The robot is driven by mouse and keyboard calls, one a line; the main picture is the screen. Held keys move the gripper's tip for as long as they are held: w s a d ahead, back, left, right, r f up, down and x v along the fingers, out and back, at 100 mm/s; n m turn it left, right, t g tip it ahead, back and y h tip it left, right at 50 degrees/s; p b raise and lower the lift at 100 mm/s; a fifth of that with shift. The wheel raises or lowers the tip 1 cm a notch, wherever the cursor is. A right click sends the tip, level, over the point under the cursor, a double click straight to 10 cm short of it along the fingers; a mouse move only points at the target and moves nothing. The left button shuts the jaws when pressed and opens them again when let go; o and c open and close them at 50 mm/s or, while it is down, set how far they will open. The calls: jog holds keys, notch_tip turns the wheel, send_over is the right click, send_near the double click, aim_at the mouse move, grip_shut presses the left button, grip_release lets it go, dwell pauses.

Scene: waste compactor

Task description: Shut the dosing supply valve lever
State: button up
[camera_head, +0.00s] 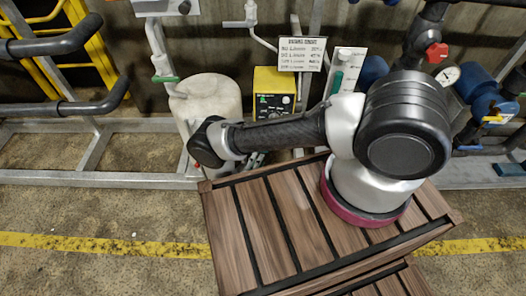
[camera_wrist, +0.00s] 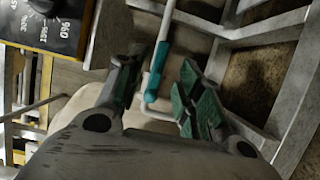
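In the head view a green lever (camera_head: 165,79) sits on a white pipe fitting above the pale canister at the left. In the wrist view a teal-green handle (camera_wrist: 157,72) at the end of a white rod shows between my gripper's fingers, apparently beyond them; I cannot tell for sure that it is the same lever. My gripper (camera_wrist: 160,88) is open, its two green-padded fingers apart, with no clear contact on the handle. In the head view my gripper is mostly hidden below my forearm, in front of the canister and yellow pump.
The pale canister (camera_head: 212,98) and yellow dosing pump (camera_head: 273,92) stand behind my arm. A sign (camera_head: 302,54) hangs above the pump. Grey metal rails (camera_head: 95,178) run along the floor, with black pipes (camera_head: 55,45) at upper left. The floor at front left is clear.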

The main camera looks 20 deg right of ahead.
jog(key=shift+x, duration=3.15)
grip_shut()
